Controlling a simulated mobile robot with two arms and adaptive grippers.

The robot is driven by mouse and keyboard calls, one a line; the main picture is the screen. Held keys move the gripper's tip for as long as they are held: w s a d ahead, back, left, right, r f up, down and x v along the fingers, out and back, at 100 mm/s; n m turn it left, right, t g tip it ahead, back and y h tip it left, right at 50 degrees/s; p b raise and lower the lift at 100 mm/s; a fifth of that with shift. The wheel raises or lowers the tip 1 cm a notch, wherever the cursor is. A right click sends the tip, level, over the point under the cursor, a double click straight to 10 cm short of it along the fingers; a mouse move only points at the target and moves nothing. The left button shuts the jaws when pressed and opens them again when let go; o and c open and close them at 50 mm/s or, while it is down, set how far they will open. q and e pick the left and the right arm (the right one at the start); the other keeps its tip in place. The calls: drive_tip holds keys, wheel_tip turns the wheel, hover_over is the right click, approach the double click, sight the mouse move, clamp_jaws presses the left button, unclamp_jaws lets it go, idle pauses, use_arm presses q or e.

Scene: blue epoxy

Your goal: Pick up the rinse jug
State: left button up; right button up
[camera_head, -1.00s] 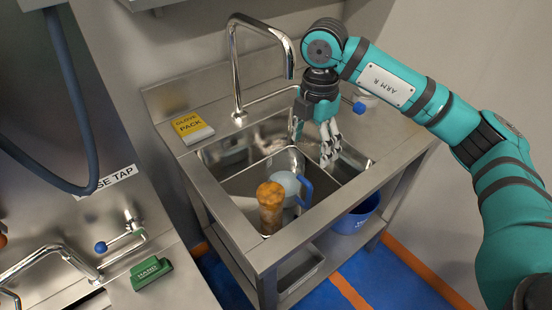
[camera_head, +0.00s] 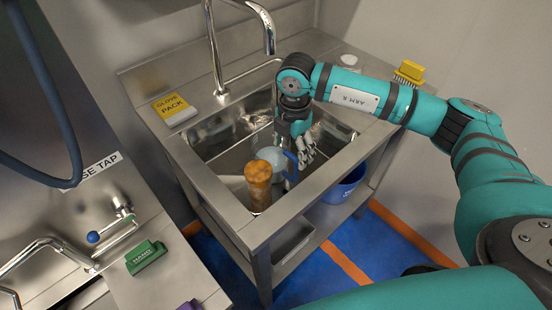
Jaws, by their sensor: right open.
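The rinse jug (camera_head: 270,157), pale blue-grey with a blue handle (camera_head: 291,165), stands in the sink basin, partly hidden by an orange-brown mottled cylinder in front of it. My right gripper (camera_head: 308,158) is open, pointing down into the sink just right of the jug, its fingers close to the handle. Whether a finger touches the handle I cannot tell. My left gripper is not in view.
The orange-brown cylinder (camera_head: 258,187) stands close in front of the jug. The steel sink rim (camera_head: 210,190) surrounds the basin, and a tall faucet (camera_head: 214,50) rises behind. A yellow glove pack (camera_head: 173,108) lies on the left rim; a yellow brush (camera_head: 409,73) stands at the right.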

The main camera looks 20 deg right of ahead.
sight(278, 160)
wheel_tip(278, 160, down, 5)
drive_tip(key=shift+s+d+f+p, duration=0.1)
drive_tip(key=shift+s+p, duration=0.05)
drive_tip(key=shift+p, duration=0.35)
drive_tip(key=shift+c, duration=0.3)
clamp_jaws()
